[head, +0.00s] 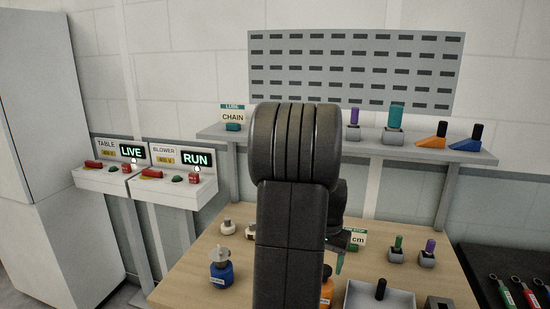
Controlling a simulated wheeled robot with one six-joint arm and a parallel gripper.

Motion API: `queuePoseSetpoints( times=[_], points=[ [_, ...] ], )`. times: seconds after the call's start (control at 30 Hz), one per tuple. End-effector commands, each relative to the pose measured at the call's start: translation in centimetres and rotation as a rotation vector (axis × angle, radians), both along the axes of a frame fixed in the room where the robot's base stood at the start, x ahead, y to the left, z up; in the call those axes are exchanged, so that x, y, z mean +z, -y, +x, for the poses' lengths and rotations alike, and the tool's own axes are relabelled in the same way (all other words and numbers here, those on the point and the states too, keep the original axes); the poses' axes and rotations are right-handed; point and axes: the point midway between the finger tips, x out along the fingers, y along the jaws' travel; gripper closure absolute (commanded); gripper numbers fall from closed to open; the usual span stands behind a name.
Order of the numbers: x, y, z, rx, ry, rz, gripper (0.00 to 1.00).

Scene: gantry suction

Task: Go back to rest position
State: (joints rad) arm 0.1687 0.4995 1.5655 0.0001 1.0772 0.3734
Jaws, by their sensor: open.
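My arm rises through the middle of the head view, and its thick dark links hide much of the workbench behind. My gripper (340,243) shows only in part, just right of the arm and low over the wooden workbench (195,262). Its jaws are open, and I see nothing held in them. A small green tip (340,263) shows just below it; I cannot tell whether they touch.
A blue bottle (221,271) stands left of my arm; an orange one (327,290) is partly hidden. A grey tray (362,297) lies front right. The back shelf (360,148) holds coloured items. Control boxes reading LIVE (105,181) and RUN (172,191) stand left.

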Motion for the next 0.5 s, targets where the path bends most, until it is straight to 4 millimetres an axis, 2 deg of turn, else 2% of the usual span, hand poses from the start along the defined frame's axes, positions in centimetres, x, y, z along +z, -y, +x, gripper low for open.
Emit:
queuePoseSetpoints(
  times=[0.1, 0.23, 0.3, 0.5],
  points=[
    [-2.4, 0.0, -0.1, 0.0, -0.005, 0.001, 0.4],
    [-4.3, 0.0, -0.1, 0.0, -0.003, 0.001, 0.4],
    [-3.0, 0.0, 0.0, 0.0, 0.002, 0.0, 0.4],
    [-2.4, 0.0, 0.0, 0.0, 0.001, -0.001, 0.4]
  ],
)
